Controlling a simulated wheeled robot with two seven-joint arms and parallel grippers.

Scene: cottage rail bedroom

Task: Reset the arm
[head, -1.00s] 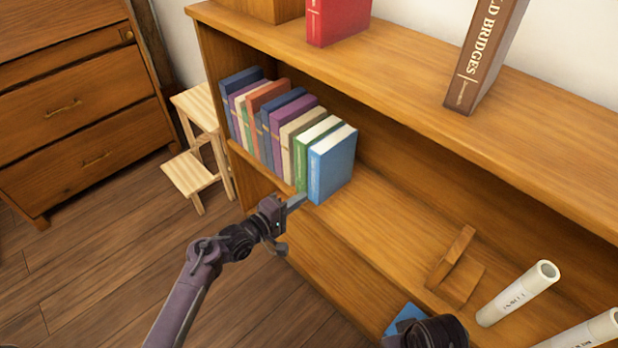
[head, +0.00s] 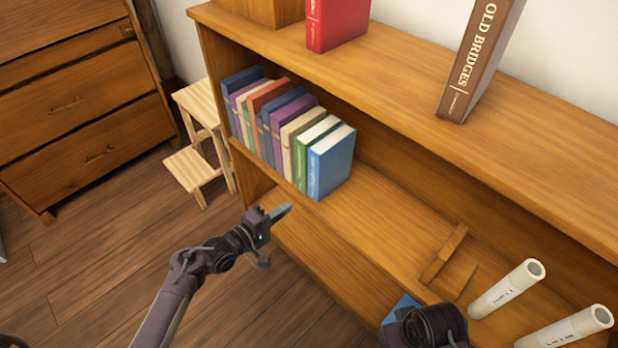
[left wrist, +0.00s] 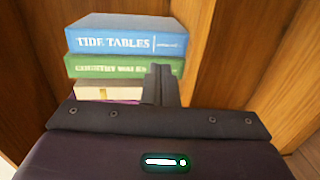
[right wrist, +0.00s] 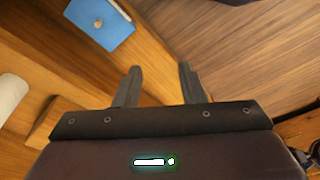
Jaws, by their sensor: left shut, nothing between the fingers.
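My left gripper (head: 281,212) is shut and empty, in front of the bookcase's middle shelf and a little below the row of books. Its closed fingers show in the left wrist view (left wrist: 160,84), in front of the blue Tide Tables book (left wrist: 125,42) and the green Country Walks book (left wrist: 115,68). In the head view, the blue book (head: 331,165) ends the row at the right, upright. My right gripper (right wrist: 158,82) is open, with nothing between its fingers in the right wrist view. In the head view only my right wrist shows, at the bottom; its fingers are hidden.
The bookcase (head: 420,70) carries a red book (head: 336,22) and a brown Old Bridges book (head: 480,60) on top. A wooden bookend (head: 446,258) and white rolls (head: 507,288) are on the middle shelf. A blue object (right wrist: 100,22) lies lower. A step stool (head: 200,140) stands left.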

